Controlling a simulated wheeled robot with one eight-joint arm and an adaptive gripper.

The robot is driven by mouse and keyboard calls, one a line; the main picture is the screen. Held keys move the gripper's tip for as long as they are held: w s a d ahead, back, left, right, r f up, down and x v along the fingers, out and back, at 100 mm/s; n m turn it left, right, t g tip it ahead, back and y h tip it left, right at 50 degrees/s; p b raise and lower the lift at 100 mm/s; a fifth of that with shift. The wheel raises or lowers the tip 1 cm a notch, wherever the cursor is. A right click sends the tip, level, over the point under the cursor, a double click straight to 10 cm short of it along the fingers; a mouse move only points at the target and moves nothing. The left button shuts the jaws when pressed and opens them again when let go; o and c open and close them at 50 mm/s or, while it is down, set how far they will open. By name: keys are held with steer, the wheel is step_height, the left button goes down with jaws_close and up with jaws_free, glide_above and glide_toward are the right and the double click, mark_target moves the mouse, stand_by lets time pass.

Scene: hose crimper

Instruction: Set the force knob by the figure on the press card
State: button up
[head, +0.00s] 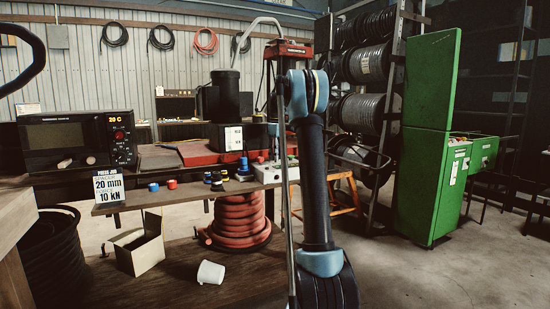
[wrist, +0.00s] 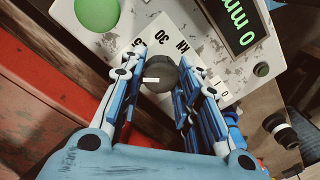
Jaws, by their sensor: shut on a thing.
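The force knob (wrist: 163,77) is a dark round knob with a white mark that lies toward the left in the wrist view. My gripper (wrist: 162,85) is shut on it, one blue finger on each side. The press card (head: 108,187) stands at the front left of the bench in the head view and reads 20 mm and 10 kN. The pale control box (head: 266,173) is partly covered by my arm in the head view, and my gripper is hidden there.
A green button (wrist: 97,13) and a display (wrist: 236,24) reading 0 mm are on the same panel. Small coloured caps (head: 215,180) lie on the bench beside the box. A green cabinet (head: 425,140) stands right. A white cup (head: 210,272) lies on the lower shelf.

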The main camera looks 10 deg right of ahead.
steer(key=o, duration=1.1)
steer(key=shift+w, duration=0.1)
steer(key=r, duration=1.2)
steer(key=shift+w+d, duration=0.2)
